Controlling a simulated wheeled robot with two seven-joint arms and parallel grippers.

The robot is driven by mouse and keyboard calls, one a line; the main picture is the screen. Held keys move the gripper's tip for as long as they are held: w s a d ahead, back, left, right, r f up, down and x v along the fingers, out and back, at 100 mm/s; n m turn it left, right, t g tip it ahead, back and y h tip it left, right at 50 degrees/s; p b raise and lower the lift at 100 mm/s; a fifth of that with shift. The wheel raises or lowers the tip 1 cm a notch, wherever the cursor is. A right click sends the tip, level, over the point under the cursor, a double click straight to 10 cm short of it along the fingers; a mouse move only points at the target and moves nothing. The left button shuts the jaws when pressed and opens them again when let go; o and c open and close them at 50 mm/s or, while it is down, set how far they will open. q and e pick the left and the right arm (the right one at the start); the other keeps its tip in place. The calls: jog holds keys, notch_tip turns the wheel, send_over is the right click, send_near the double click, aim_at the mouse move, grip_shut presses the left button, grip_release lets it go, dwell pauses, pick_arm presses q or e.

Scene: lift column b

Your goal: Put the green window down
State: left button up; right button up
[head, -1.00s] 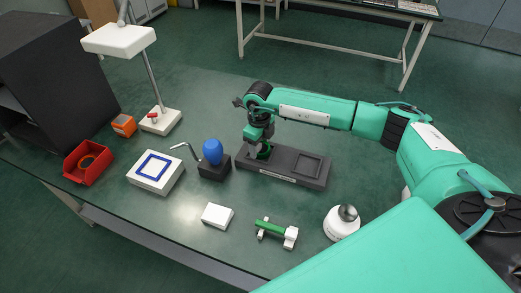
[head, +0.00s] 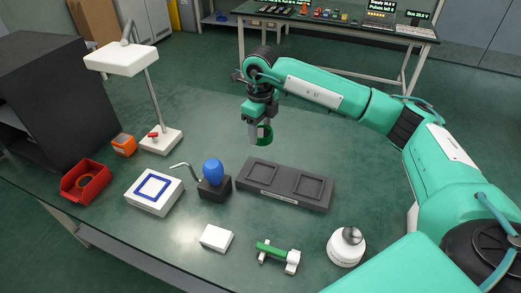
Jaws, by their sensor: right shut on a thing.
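The green window (head: 265,135) is a small green ring-like piece. My right gripper (head: 256,133) is shut on it and holds it in the air above the far edge of the dark grey tray. The tray (head: 281,197) has two square recesses, and both look empty. The gripper's fingers partly hide the window. My left gripper is not in view.
A white block with a blue square outline (head: 141,200), a blue bulb on a dark base (head: 213,173) and a red bin (head: 85,187) stand to the left. A white box (head: 216,238), a green-handled piece (head: 271,250) and a white jar (head: 346,249) lie in front. The table behind the tray is clear.

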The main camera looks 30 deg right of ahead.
aim_at(259, 135)
notch_tip(259, 135, up, 4)
jog(key=shift+r, duration=0.45)
jog(key=shift+s+a+n, duration=0.1)
jog(key=shift+a+n, duration=0.05)
jog(key=shift+n, duration=0.35)
jog(key=n, duration=0.1)
jog(key=s+n, duration=0.1)
jog(key=shift+a+n+p, duration=0.4)
jog(key=n, duration=0.1)
jog(key=s+a+n, duration=0.1)
jog(key=n, duration=0.1)
jog(key=shift+p, duration=0.4)
pick_arm(q)
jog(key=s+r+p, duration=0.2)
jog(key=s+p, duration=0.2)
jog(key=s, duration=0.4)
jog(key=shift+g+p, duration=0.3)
jog(key=shift+p, duration=0.05)
pick_arm(e)
jog(key=s+a+n, duration=0.3)
jog(key=s+n, duration=0.1)
jog(key=n, duration=0.7)
jog(key=s+a+n, duration=0.3)
jog(key=s+n, duration=0.1)
jog(key=n, duration=0.8)
jog(key=shift+s+f, duration=0.4)
jog(key=shift+f, duration=0.05)
